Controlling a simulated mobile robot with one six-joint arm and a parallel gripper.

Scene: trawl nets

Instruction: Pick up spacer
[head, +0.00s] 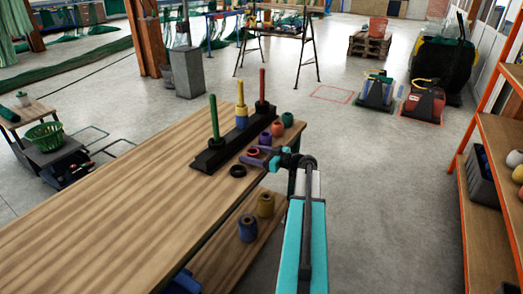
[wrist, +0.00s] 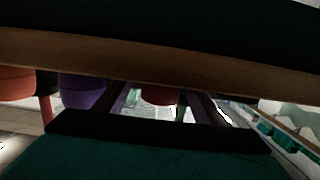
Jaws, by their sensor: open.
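My gripper (head: 256,155) is open, its purple fingers low over the right edge of the wooden table (head: 110,190). A red spacer (head: 253,151) appears between the fingers, partly hidden by them. In the wrist view, a dark red piece (wrist: 158,96) shows between the two fingers (wrist: 160,106); I cannot tell whether they touch it. A black ring (head: 238,171) lies in front. The wrist view also shows a purple spacer (wrist: 83,91) and an orange-red one (wrist: 16,85).
A black peg rack (head: 207,160) with green, yellow and red pegs stands left of the spacers. An orange-framed shelf (head: 500,195) stands at right. The table's near left is clear.

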